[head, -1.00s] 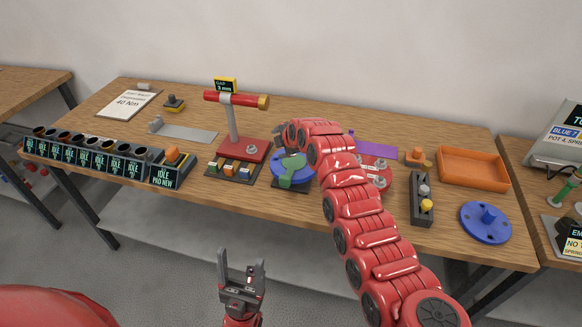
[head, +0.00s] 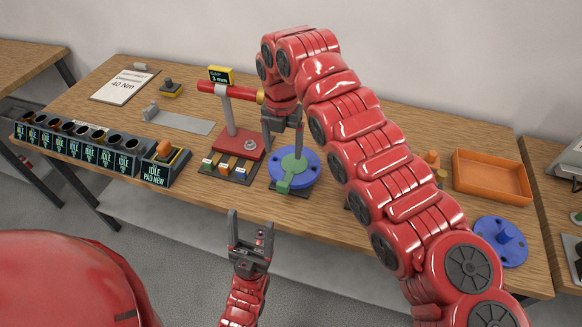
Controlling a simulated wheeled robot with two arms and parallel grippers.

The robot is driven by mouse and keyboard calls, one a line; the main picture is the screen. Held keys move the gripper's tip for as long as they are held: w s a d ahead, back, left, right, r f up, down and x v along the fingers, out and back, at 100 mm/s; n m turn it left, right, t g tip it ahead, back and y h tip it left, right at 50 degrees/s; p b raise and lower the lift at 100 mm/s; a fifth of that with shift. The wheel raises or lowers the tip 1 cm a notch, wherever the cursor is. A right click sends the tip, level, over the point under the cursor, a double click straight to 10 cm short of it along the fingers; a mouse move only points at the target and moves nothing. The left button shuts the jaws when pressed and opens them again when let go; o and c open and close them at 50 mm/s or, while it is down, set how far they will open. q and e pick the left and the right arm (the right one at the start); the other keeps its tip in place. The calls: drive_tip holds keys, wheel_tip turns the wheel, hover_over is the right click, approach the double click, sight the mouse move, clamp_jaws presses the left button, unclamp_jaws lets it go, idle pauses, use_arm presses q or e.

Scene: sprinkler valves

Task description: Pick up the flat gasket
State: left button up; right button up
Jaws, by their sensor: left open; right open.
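A flat green piece with a tab (head: 284,184), which looks like the gasket, lies on a round blue flange (head: 311,167) near the table's front middle. My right gripper (head: 283,151) points down just above and behind the green piece. Its two fingers are apart, with nothing visible between them; I cannot tell whether they touch the piece. My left gripper (head: 250,222) is open and empty, pointing up in front of the table's front edge.
A red stand (head: 238,143) with a gap sign is close left of the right gripper. A row of dark labelled bins (head: 90,150) lines the left front. An orange tray (head: 492,176) and a blue flanged part (head: 500,241) are at right. My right arm covers the middle right.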

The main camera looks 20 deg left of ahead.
drive_tip(key=p, duration=0.3)
hover_over(283, 183)
drive_tip(key=f, duration=0.5)
drive_tip(key=w+f, duration=0.1)
drive_tip(key=f, duration=0.2)
drive_tip(key=shift+f, duration=0.15)
drive_tip(key=shift+s+d+f, duration=0.1)
drive_tip(key=shift+f, duration=0.15)
drive_tip(key=f+p, duration=0.2)
drive_tip(key=s+f+p, duration=0.1)
drive_tip(key=f, duration=0.1)
drive_tip(key=shift+f+p, duration=0.35)
drive_tip(key=shift+p, duration=0.05)
drive_tip(key=shift+f, duration=0.3)
drive_tip(key=shift+w+f, duration=0.1)
drive_tip(key=shift+f, duration=0.05)
clamp_jaws()
